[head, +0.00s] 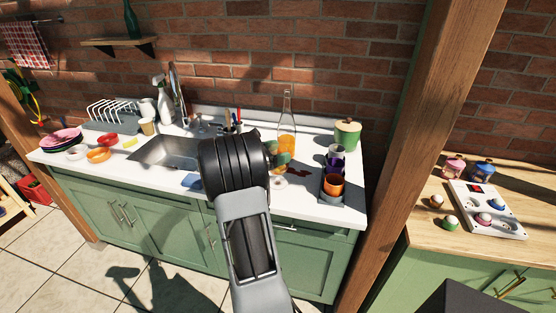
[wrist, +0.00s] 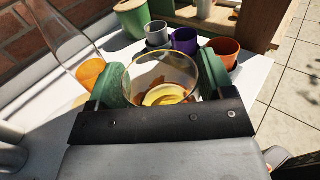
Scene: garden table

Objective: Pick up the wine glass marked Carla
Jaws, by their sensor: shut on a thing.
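My gripper (wrist: 163,72) has its two green fingers on either side of a clear glass (wrist: 160,60) with a gold-coloured rim, and is shut on it. The wrist view looks down into the bowl. A yellowish patch shows through it. In the head view my gripper (head: 282,158) is over the right part of the white counter (head: 310,213), largely hidden behind my arm. I cannot tell whether the glass touches the counter.
A tall bottle with orange liquid (head: 287,128) stands close behind my gripper. Grey, purple (wrist: 185,40) and orange cups (wrist: 222,52) and a green canister (head: 347,132) stand to the right. The sink (head: 165,152) is left. A wooden post (head: 425,130) rises at the right.

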